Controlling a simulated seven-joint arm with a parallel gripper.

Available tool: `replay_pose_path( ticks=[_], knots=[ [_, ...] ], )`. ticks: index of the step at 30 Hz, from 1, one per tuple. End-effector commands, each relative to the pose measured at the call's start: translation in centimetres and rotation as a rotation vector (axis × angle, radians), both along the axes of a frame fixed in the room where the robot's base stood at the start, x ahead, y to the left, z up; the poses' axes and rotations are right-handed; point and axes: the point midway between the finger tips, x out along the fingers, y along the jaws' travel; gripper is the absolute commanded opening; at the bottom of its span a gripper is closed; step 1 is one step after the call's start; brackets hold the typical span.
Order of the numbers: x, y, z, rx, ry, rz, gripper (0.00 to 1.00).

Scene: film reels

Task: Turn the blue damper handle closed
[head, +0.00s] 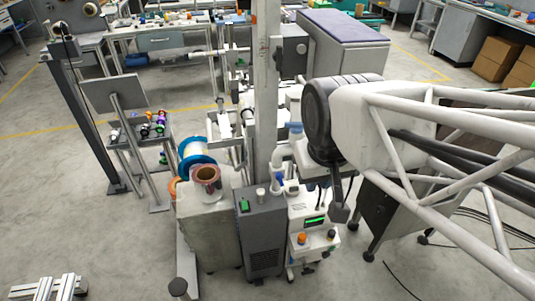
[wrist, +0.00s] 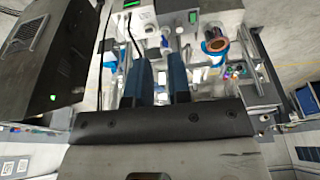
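A small blue handle (head: 280,188) shows on the white pipe (head: 276,162) beside the tall grey post in the head view. It is too small to tell its exact angle. In the head view my arm hides most of the gripper.
A white control box (head: 313,228) with a green display and a dark grey cabinet (head: 262,238) stand below the pipe. A copper-coloured reel (head: 206,175) and a blue-rimmed reel (head: 197,155) are to the left. The grey post (head: 266,90) rises close to my arm.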

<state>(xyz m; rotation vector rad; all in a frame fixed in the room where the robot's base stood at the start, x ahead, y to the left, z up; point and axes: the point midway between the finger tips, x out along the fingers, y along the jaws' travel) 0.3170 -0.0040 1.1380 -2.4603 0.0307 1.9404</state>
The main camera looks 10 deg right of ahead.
Motion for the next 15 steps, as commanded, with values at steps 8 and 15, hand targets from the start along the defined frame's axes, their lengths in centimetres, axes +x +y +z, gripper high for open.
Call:
replay_pose_path(
  ticks=[8,15],
  knots=[
    [3.0,-0.2,-1.6,-0.007,-0.057,0.010,0.41],
    [9.0,-0.6,-5.0,-0.024,-0.185,0.036,0.41]
  ],
)
